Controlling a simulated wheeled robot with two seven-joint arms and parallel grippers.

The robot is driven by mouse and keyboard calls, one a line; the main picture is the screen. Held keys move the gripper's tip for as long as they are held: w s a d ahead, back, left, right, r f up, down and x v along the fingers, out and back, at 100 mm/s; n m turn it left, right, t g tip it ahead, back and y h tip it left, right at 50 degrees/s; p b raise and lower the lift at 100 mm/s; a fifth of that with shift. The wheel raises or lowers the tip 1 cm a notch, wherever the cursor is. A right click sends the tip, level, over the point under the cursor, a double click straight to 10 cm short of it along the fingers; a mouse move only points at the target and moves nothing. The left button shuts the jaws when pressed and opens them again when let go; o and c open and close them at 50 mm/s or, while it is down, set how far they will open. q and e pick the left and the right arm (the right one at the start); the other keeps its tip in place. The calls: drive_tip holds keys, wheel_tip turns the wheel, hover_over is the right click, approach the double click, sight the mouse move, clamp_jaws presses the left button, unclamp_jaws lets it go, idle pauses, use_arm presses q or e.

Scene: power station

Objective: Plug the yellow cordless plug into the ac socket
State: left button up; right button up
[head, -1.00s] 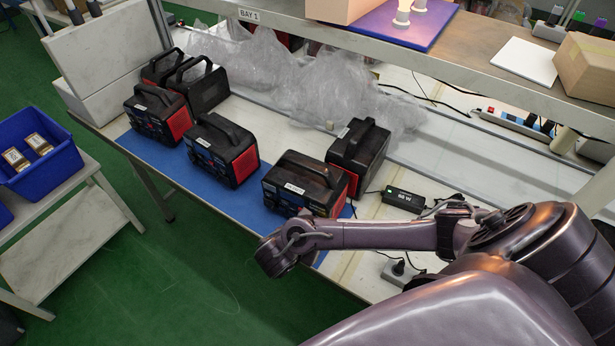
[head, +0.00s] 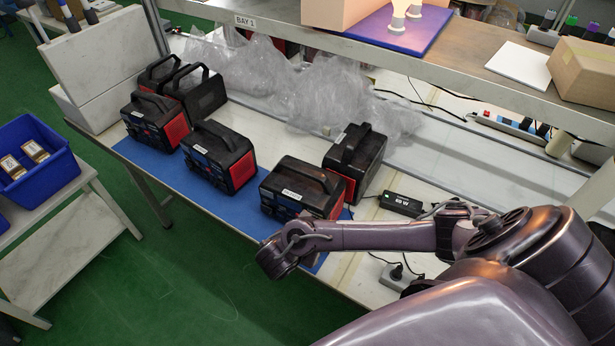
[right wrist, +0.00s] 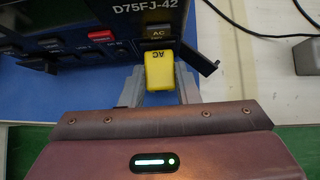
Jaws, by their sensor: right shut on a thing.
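The yellow cordless plug (right wrist: 160,70), marked AC, is between the two grey fingers of my right gripper (right wrist: 160,88) in the right wrist view, and the gripper is shut on it. The plug is at the front panel of a black power station (right wrist: 80,28) marked D75FJ-42, just below the panel's AC label (right wrist: 158,33). The plug hides the AC socket face, and I cannot tell how deep it sits. A black flap (right wrist: 197,58) stands open right of the plug. In the head view the nearest power station (head: 303,185) is beyond my right arm. My left gripper is not in view.
Several other power stations (head: 220,155) stand on the blue mat (head: 150,162). A black adapter (head: 402,203) and cables lie to the right. Plastic wrap (head: 320,90) lies behind. A shelf edge (head: 400,55) crosses above. A blue bin (head: 45,175) is at left.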

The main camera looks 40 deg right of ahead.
drive_tip(key=shift+w+d, duration=0.1)
drive_tip(key=shift+d, duration=0.1)
drive_tip(key=o, duration=1.1)
drive_tip(key=shift+c, duration=0.2)
drive_tip(key=v, duration=0.8)
drive_tip(key=shift+f, duration=0.1)
